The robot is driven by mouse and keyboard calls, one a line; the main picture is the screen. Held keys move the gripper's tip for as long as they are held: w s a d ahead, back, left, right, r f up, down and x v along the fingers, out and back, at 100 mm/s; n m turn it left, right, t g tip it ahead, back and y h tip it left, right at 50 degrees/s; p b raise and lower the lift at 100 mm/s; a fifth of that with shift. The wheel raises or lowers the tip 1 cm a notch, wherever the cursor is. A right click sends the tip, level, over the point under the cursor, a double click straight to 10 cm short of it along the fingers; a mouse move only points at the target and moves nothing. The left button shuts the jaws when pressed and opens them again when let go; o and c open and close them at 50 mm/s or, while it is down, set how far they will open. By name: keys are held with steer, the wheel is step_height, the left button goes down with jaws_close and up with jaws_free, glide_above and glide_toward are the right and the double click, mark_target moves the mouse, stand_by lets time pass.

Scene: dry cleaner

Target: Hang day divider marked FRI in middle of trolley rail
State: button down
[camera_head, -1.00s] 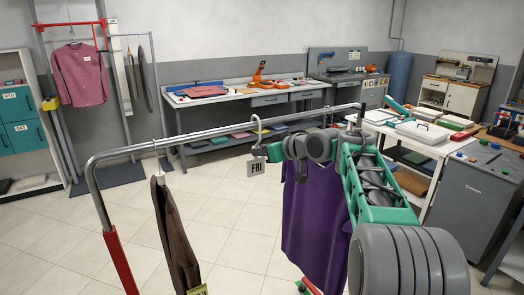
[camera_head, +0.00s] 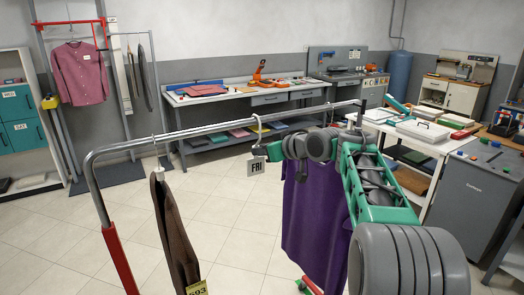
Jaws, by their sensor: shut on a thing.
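The day divider marked FRI (camera_head: 256,166) is a pale tag with a white hook (camera_head: 259,128) above it. My gripper (camera_head: 264,151) is shut on it, just below the hook. The hook's curve shows at the trolley rail (camera_head: 220,125), about midway along its length. I cannot tell whether the hook rests on the rail or is just in front of it. The tag hangs slightly tilted below the rail.
A brown garment (camera_head: 174,235) with a yellow tag hangs at the rail's left. A purple garment (camera_head: 312,215) hangs right of the divider, partly behind my arm. The rail between the brown garment and the divider is bare. A long worktable (camera_head: 215,98) stands behind.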

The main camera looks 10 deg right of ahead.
steer(key=c, duration=1.2)
jaws_free()
steer(key=b+v, duration=0.2)
steer(key=v, duration=0.5)
steer(key=shift+s+d, duration=0.15)
steer(key=shift+s, duration=0.2)
steer(key=shift+r, duration=0.15)
steer(key=s+d+b, duration=0.1)
steer(key=s+d, duration=0.1)
steer(key=s, duration=0.5)
steer(key=s+d+b, duration=0.2)
steer(key=s+d, duration=0.1)
steer(key=s, duration=0.5)
